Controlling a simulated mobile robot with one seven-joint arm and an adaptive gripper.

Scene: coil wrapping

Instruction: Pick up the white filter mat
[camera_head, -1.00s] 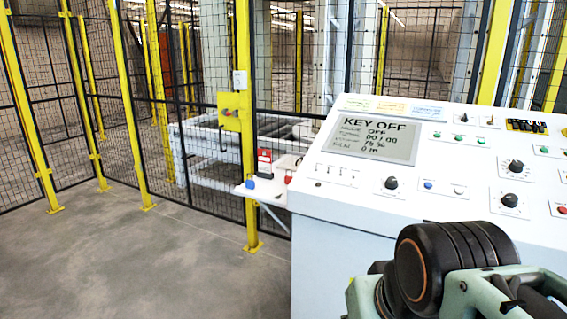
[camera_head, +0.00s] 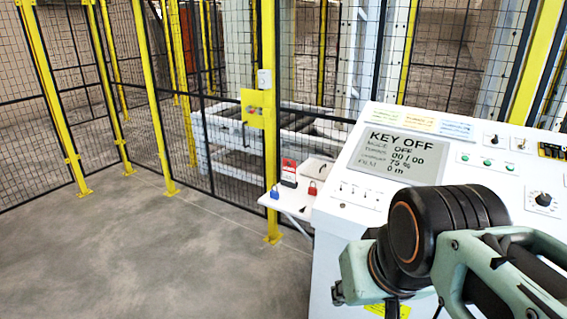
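No white filter mat shows in the head view. My arm is in view at the lower right, in front of the white control console (camera_head: 345,228). Its black and pale green links cover part of the console's front and top. My gripper's fingers do not show, so I cannot see what they hold.
A small white shelf (camera_head: 297,207) left of the console carries a red lockout tag (camera_head: 288,170), a blue padlock (camera_head: 274,191) and a red padlock (camera_head: 312,188). A yellow-framed mesh fence (camera_head: 270,150) stands behind. The concrete floor (camera_head: 150,260) at left is clear.

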